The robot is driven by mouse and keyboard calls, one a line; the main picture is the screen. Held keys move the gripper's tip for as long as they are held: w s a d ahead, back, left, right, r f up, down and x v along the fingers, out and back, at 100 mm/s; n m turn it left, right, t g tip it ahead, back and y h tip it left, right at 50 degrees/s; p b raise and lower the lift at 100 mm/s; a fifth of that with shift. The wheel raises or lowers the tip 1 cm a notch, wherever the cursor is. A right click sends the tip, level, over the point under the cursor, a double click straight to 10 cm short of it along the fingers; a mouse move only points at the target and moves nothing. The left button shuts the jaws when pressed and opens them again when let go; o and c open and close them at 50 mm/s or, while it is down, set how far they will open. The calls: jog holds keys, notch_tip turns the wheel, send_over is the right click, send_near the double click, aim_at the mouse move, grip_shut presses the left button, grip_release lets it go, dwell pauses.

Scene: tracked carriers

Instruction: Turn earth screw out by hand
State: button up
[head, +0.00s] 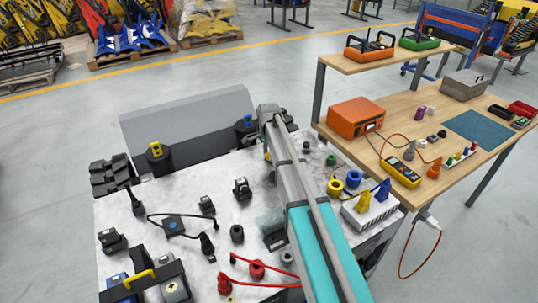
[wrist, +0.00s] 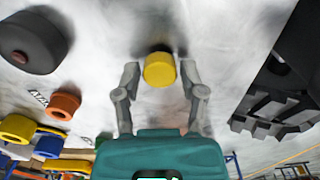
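A short yellow round knob (wrist: 160,70), which looks like the earth screw, stands on a pale marbled surface in the wrist view. My gripper (wrist: 160,76) has one finger on each side of it, with a narrow gap showing on both sides. The gripper looks open around the knob, not closed on it. In the head view my gripper (head: 268,112) is at the far edge of the marbled top (head: 130,215), and my arm hides most of the knob's place.
In the wrist view a large black round part (wrist: 35,40) and an orange ring (wrist: 63,104) lie left; a black toothed part (wrist: 270,112) lies right. In the head view, black fittings and red cables (head: 256,268) lie about. A wooden bench (head: 440,178) stands right.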

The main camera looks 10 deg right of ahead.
jog(key=c, duration=0.4)
jog(key=shift+c, duration=0.2)
jog(key=n, duration=0.6)
jog(key=shift+n, duration=1.9)
